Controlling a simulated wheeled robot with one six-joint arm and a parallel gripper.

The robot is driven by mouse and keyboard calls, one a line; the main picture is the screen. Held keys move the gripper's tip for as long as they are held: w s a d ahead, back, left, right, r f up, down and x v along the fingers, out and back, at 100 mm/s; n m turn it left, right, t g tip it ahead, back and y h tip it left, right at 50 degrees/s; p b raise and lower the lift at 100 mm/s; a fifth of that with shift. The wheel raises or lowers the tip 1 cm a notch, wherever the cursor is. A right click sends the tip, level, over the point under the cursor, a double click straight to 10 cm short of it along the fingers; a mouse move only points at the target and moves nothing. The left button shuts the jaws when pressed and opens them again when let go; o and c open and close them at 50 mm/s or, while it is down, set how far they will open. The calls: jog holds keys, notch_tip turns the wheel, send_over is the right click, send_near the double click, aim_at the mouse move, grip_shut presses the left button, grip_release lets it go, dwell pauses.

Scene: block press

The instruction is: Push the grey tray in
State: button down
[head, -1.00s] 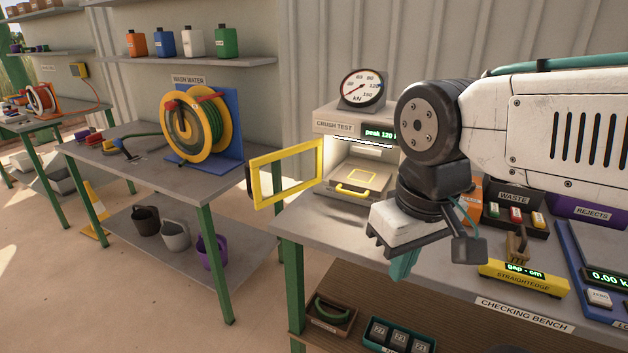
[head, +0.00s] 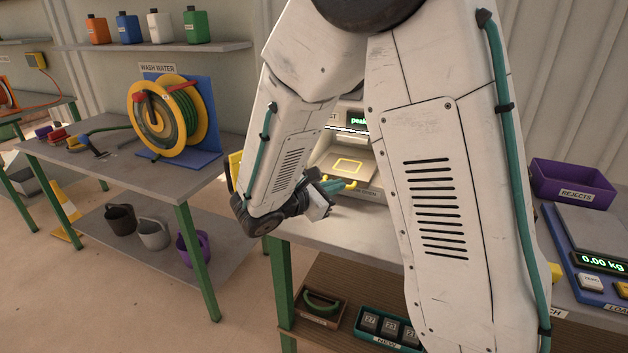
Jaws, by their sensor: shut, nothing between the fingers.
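The grey tray (head: 347,167) with a yellow square outline on top sits at the mouth of the crush test press (head: 348,140), inside its lit opening. A yellow handle (head: 353,181) is at its front, partly hidden by my fingers. My gripper (head: 342,185) is shut and empty, its teal fingers at the handle's front. Whether they touch it cannot be told. My arm hides most of the press and its yellow-framed door; only a sliver of the door (head: 235,170) shows at the left.
The grey bench top (head: 340,222) is bare in front of the press. A purple rejects bin (head: 572,182) and a blue scale (head: 600,262) stand at the right. A hose reel (head: 168,118) stands on the table to the left.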

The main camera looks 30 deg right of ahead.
jog(key=w+a+f+n+t, duration=0.2)
jog(key=w, duration=0.1)
jog(key=w+a+f+n+t, duration=0.2)
jog(key=f+n, duration=0.1)
jog(key=w+a+f+n+t+y, duration=0.1)
jog(key=w+a+f+n+t, duration=0.1)
jog(key=w+f+n+t, duration=0.1)
jog(key=shift+w+a+f, duration=0.2)
jog(key=shift+w+a, duration=0.1)
jog(key=shift+a, duration=0.1)
jog(key=shift+w+d+f+n, duration=0.1)
jog(key=shift+w+n, duration=0.15)
jog(key=shift+n, duration=0.05)
jog(key=x, duration=1.3)
jog(key=shift+w, duration=0.35)
jog(key=shift+d, duration=0.1)
jog(key=x, duration=0.4)
jog(key=shift+w, duration=0.15)
